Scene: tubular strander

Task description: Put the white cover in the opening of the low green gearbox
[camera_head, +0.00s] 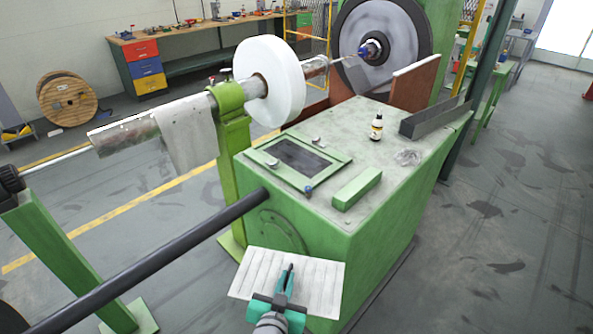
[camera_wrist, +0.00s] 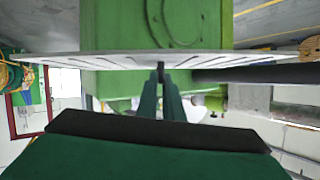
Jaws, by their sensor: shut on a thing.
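The white cover (camera_head: 322,283) is a flat slotted plate in front of the low green gearbox (camera_head: 340,245). My gripper (camera_head: 286,275) is shut on the cover. In the wrist view the cover (camera_wrist: 100,60) shows nearly edge-on, with the fingers (camera_wrist: 165,85) meeting at its edge and the green gearbox body (camera_wrist: 130,22) beyond it. The opening (camera_head: 296,163) is a dark rectangle with a green frame in the gearbox's top, apart from the cover and farther away. Part of the gearbox's front side is hidden behind the cover.
A dark bar (camera_head: 180,255) crosses left of the cover. Floor at right is clear.

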